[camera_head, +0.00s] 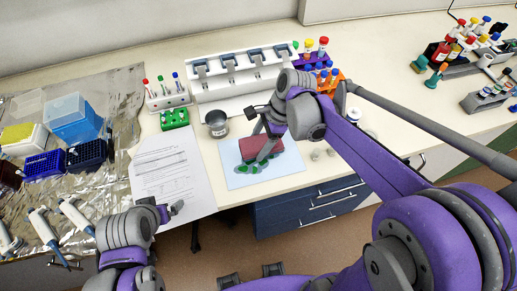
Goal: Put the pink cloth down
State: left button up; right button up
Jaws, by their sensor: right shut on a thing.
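The pink cloth (251,145) is a dark pink folded pad over the light blue mat (287,174) at the bench's front middle. My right gripper (259,149) is shut on the pink cloth from above. A green spill (245,170) shows on the mat along the cloth's near side. I cannot tell whether the cloth touches the mat. My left gripper (171,211) is at the bench's front edge, by the printed sheet, away from the cloth. Its jaw opening is unclear.
A white pipette stand (240,88) and tube racks (168,98) stand at the back. Pipettes (77,214) and boxes (75,120) lie on foil at left. My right arm hides some bench.

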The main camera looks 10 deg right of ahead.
aim_at(259, 151)
pick_arm(q)
jog(key=shift+f, duration=0.15)
pick_arm(e)
jog(key=shift+w+f, duration=0.1)
jog(key=shift+f, duration=1.85)
pick_arm(q)
jog(key=shift+s+f+b, duration=0.1)
jog(key=shift+f+b, duration=0.2)
jog(key=shift+f, duration=0.05)
pick_arm(e)
jog(key=shift+f, duration=0.35)
pick_arm(q)
jog(key=shift+s, duration=0.15)
pick_arm(e)
jog(key=o, duration=1.2)
jog(key=shift+o, duration=1)
jog(key=shift+f, duration=0.15)
